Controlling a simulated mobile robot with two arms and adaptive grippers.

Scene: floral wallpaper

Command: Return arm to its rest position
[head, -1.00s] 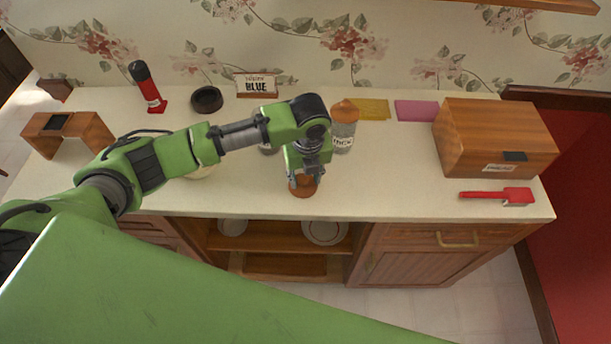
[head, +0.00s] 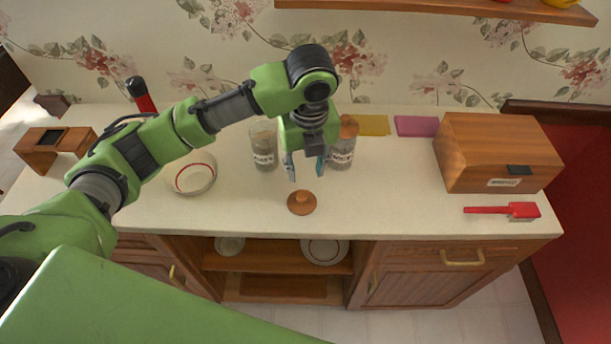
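My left arm reaches in from the left over the counter (head: 400,205). Its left gripper (head: 306,172) points down with its two fingers apart and nothing between them. It hangs above a brown wooden lid with a knob (head: 301,204), which lies on the counter near the front edge. An uncovered glass jar (head: 264,148) stands just left of the gripper. A second jar with a wooden lid (head: 343,148) stands just right of it, partly hidden behind the gripper. My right gripper is not in view.
A white bowl with a red stripe (head: 194,178) sits below the forearm. A wooden bread box (head: 497,150) and a red brush (head: 508,210) are at the right. Yellow (head: 371,125) and pink (head: 416,126) sponges lie at the back. A shelf (head: 450,9) overhangs above.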

